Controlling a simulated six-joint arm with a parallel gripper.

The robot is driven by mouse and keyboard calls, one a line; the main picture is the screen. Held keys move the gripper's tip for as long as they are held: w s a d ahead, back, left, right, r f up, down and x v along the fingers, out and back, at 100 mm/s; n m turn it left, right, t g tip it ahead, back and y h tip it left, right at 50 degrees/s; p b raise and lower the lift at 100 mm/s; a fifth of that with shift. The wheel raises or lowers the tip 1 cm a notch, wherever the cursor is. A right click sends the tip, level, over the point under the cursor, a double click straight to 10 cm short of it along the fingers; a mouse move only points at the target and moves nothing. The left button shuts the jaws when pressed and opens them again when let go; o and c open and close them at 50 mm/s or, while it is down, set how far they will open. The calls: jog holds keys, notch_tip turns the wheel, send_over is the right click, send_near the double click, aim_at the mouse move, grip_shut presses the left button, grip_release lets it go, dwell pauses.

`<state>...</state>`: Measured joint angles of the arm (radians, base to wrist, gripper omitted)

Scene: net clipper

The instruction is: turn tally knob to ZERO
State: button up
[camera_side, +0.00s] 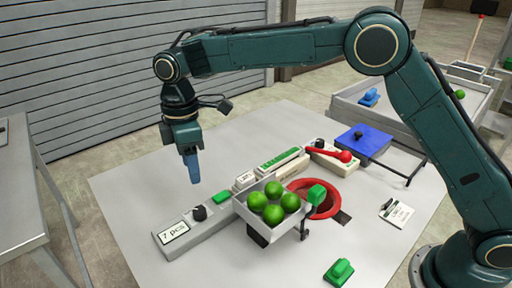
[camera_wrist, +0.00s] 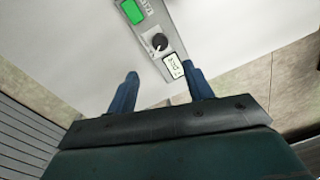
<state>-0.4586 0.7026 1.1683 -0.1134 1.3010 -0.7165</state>
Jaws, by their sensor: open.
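The tally knob (camera_side: 199,213) is a small black knob on a long grey bar-shaped box (camera_side: 217,224) on the table. It also shows in the wrist view (camera_wrist: 158,42), with a pale pointer mark at its lower left side. A display reading "7 pcs" (camera_side: 174,233) is at one end of the box, and a green button (camera_side: 222,198) is on the knob's other side. My gripper (camera_side: 191,181) is above the table behind the knob, pointing down and empty. In the wrist view its two blue fingers (camera_wrist: 163,88) are spread apart, with the knob beyond their tips.
A tray of several green balls (camera_side: 272,218) stands right of the box, near a red ring (camera_side: 322,198) with a green block. Behind are a green-striped box (camera_side: 279,160), a red-handled lever (camera_side: 330,154) and a blue plate (camera_side: 362,141). The table's left part is clear.

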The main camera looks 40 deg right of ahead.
aim_at(199, 210)
jog(key=f, duration=1.2)
jog(key=shift+s+f, duration=0.2)
jog(key=shift+s, duration=0.1)
jog(key=shift+c, duration=0.4)
jog(key=c, duration=0.9)
jog(key=shift+m, duration=0.4)
jog(key=m, duration=0.9)
jog(key=shift+m, duration=0.3)
jog(key=shift+s+m, duration=0.1)
jog(key=shift+m, duration=1.8)
jog(key=shift+r, duration=0.1)
